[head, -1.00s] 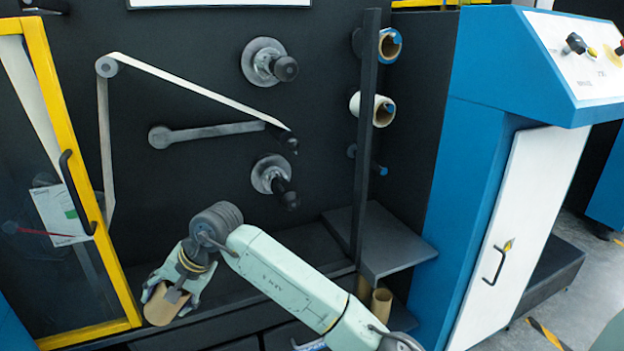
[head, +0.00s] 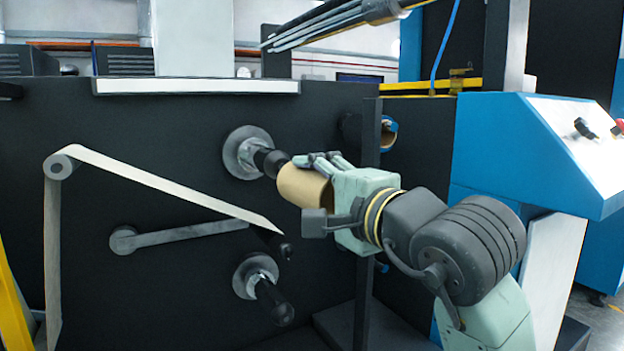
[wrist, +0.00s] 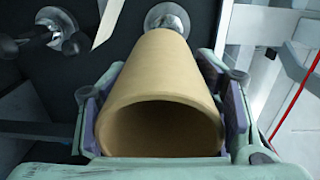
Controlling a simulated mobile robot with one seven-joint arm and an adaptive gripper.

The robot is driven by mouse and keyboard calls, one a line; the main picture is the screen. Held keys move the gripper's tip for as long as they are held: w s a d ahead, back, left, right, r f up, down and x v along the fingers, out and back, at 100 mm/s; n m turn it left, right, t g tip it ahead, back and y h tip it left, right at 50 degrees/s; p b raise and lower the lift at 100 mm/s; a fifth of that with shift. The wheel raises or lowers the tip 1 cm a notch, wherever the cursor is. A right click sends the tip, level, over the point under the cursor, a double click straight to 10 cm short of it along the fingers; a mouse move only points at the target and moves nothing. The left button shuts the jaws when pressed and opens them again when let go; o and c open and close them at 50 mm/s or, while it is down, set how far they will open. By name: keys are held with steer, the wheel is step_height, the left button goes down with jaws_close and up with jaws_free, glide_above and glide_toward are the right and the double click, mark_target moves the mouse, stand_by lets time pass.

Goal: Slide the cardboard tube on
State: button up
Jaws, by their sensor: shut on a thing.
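The cardboard tube (head: 303,187) is tan and hollow. My gripper (head: 318,192) is shut on it, with fingers above and below it in the head view. The tube's far end is at the black tip of the upper spindle (head: 268,160), which has a round grey flange (head: 240,153) on the dark panel. I cannot tell whether the tube is around the tip or just in front of it. In the wrist view the tube (wrist: 160,85) lies between both fingers, its near opening facing the camera, its far end pointing at the flange (wrist: 167,17).
A lower spindle (head: 270,295) and a grey lever arm (head: 185,236) stick out below. A white web (head: 150,180) runs from a roller at left. A dark upright post (head: 368,130) stands close behind my gripper. A blue console (head: 540,150) is at right.

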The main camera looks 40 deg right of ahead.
mark_target(282, 166)
steer(key=shift+s+d+r+h, duration=0.25)
steer(key=shift+s+r+h, duration=0.2)
steer(key=shift+r, duration=0.1)
steer(key=shift+y, duration=0.25)
steer(key=shift+p+x, duration=1.65)
steer(key=shift+x, duration=3.7)
steer(key=shift+r+p+x, duration=0.15)
steer(key=shift+p+x, duration=0.05)
steer(key=shift+x, duration=2.45)
steer(key=shift+r+p+x, duration=0.1)
steer(key=shift+p+x, duration=0.1)
steer(key=shift+x, duration=2.5)
steer(key=shift+w+d+r, duration=0.1)
steer(key=shift+d+r, duration=0.05)
